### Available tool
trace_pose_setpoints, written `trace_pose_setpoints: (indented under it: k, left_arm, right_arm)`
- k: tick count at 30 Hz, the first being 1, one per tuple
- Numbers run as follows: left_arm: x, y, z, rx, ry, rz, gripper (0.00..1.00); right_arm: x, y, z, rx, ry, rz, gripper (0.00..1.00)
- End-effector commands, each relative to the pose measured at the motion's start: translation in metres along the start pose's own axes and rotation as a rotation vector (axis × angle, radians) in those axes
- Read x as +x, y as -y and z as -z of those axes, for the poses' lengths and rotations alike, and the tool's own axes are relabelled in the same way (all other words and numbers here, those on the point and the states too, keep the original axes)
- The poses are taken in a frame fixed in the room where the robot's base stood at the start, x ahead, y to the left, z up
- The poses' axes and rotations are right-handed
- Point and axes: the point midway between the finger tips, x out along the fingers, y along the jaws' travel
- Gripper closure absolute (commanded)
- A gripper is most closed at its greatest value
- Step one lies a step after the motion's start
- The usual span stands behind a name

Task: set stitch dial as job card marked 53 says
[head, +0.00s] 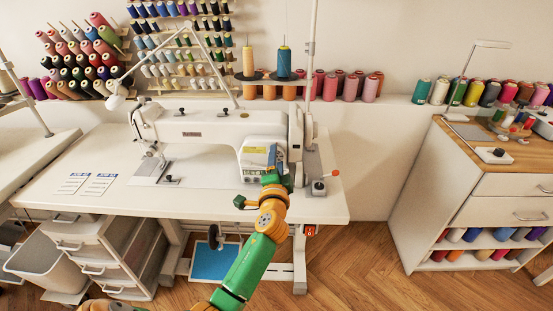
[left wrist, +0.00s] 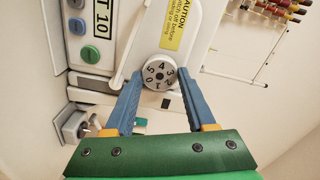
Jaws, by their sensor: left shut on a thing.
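The white sewing machine (head: 205,126) stands on the white table (head: 310,205). Its stitch dial (left wrist: 159,72) is a round pale knob with dark digits 0 to 5 around its face. My left gripper (left wrist: 160,82) is shut on the dial, with one blue finger on each side of it. In the head view my left gripper (head: 272,158) reaches the right end of the machine and hides the dial. Two job cards, a left one (head: 72,184) and a right one (head: 98,184), lie flat on the table's left part. Their print is too small to read.
A yellow caution label (left wrist: 178,24) and a panel with coloured buttons (left wrist: 90,54) are close to the dial. A knob with a red tip (head: 336,173) stands at the table's right end. A wooden-topped cabinet (head: 478,150) stands at the right, with free floor before it.

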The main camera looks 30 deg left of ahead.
Motion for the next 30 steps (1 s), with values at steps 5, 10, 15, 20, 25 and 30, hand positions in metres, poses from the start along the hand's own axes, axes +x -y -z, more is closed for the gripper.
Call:
trace_pose_setpoints:
  k: [5,10,15,20,25,30]
  left_arm:
    - [-0.0002,-0.0011,-0.0002,0.026,0.0,-0.003,1.0]
    - [-0.0002,-0.0015,-0.0002,0.033,0.0,-0.003,1.0]
    - [-0.0002,-0.0016,-0.0003,0.032,0.001,-0.003,1.0]
    - [-0.0002,-0.0015,-0.0003,0.032,0.001,-0.003,0.26]
    - [-0.0001,-0.001,-0.0001,0.031,0.0,-0.002,0.15]
    - [-0.0069,-0.0012,0.0003,0.031,-0.001,-0.002,0.15]
  right_arm:
    - [-0.001,0.0002,0.0002,0.0,0.0,0.0,0.5]
    - [-0.0011,0.0003,0.0001,0.0,0.0,0.001,0.5]
    - [-0.001,0.0003,0.0001,0.0,0.0,0.001,0.5]
    - [-0.001,0.0003,0.0001,0.0,0.0,0.0,0.5]
    - [-0.001,0.0002,0.0001,0.0,0.0,0.0,0.5]
    - [-0.0015,0.0001,0.0002,0.0,0.0,0.0,0.5]
